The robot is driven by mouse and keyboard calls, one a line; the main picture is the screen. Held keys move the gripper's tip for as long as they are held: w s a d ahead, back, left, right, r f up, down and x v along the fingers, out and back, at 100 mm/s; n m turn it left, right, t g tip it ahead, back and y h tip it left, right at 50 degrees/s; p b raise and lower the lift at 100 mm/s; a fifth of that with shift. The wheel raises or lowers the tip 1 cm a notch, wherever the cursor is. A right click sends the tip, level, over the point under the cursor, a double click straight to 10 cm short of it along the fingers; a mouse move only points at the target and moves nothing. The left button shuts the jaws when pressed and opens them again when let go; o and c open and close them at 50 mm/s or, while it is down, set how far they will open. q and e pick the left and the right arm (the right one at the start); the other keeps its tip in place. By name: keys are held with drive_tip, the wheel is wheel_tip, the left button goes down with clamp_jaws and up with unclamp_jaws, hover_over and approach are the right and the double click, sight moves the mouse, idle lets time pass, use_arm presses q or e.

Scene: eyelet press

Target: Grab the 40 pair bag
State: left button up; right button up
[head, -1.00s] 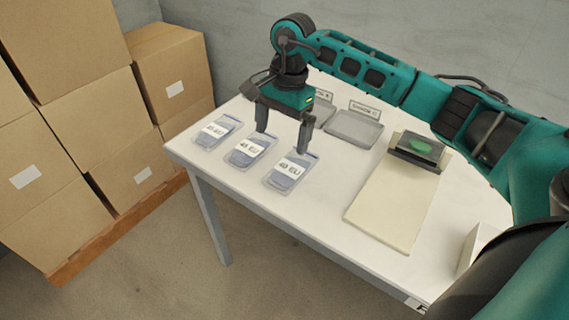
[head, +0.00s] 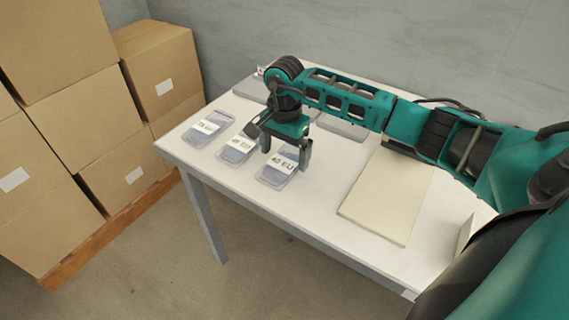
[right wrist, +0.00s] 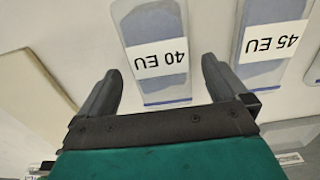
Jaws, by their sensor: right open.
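The bag labelled 40 EU (head: 274,177) lies flat at the front of the white table, rightmost of three bluish-grey bags with white labels. My right gripper (head: 286,158) is open, pointing down over this bag, with its fingers towards the bag's two sides. In the right wrist view, the 40 EU bag (right wrist: 150,22) shows between the open fingers (right wrist: 161,68), its label upside down. No contact is visible, and the height above the bag is hard to tell. My left gripper is not in view.
The 45 EU bag (head: 235,155) lies just left, also in the right wrist view (right wrist: 262,75). A third bag (head: 208,130) lies farther left. Grey trays (head: 342,127) stand behind, partly hidden by my arm. A cream board (head: 388,200) lies right. Cardboard boxes (head: 160,75) stand left of the table.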

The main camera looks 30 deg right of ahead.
drive_tip(key=shift+f, duration=0.95)
drive_tip(key=shift+r, duration=0.1)
drive_tip(key=c, duration=1)
